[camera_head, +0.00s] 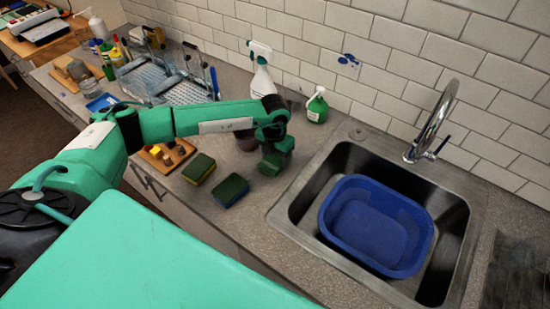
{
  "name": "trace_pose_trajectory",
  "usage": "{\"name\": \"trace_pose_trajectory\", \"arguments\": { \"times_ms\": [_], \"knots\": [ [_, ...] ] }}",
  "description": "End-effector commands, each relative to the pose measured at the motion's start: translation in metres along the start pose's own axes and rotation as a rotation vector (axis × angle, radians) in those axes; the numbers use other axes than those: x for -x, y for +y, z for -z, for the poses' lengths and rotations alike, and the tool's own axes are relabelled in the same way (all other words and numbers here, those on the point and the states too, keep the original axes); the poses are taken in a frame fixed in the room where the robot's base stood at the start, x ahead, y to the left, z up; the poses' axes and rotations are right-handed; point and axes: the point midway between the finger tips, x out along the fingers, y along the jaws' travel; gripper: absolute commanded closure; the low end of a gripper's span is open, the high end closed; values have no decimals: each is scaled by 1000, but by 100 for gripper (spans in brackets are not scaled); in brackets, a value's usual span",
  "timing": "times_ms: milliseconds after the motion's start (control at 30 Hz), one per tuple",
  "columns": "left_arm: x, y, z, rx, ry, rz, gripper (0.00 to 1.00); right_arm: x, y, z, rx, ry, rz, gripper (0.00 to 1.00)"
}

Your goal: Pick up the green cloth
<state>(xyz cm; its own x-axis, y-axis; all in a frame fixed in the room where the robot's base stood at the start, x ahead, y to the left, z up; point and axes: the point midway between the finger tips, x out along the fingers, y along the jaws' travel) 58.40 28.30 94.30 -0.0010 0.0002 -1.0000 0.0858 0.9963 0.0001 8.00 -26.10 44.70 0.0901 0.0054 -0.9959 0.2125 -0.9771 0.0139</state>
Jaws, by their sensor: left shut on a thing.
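My left gripper (272,162) points down over the counter, left of the sink. It is shut on a small dark green thing close to the counter top. This may be the green cloth, but the fingers and the thing look alike in colour and I cannot see its full shape. I cannot tell whether it touches the counter. No other green cloth shows clearly. My right gripper is not in view.
Two green-topped sponges (231,190) (198,168) lie left of the gripper. A wooden tray (150,158) with small blocks lies beyond them. Spray bottles (261,75) (317,106) stand by the wall. The sink (450,262) holds a blue basin (405,262).

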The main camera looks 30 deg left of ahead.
Motion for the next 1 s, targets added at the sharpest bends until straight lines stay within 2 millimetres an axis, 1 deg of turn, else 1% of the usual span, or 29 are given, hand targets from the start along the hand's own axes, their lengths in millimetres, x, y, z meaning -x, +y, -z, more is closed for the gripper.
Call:
{"name": "trace_pose_trajectory", "arguments": {
  "times_ms": [167,267,367,467,600,700,800,900,1000],
  "knots": [
    [10,0,-1,0,-2,1,61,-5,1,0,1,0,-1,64],
    [24,0,-1,-1,-4,0,61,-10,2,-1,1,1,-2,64],
    [44,0,-2,-1,-6,1,61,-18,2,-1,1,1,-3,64],
    [71,0,-2,-1,-8,1,61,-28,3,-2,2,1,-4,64],
    [113,0,-1,-2,-9,1,61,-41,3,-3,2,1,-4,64],
    [141,0,-1,-1,-8,0,61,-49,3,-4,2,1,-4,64],
    [163,0,-1,-2,-6,0,61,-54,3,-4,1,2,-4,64],
    [181,0,-1,-1,-5,0,61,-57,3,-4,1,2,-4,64],
    [191,0,0,-1,-2,0,61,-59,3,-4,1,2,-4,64]
  ]
}}
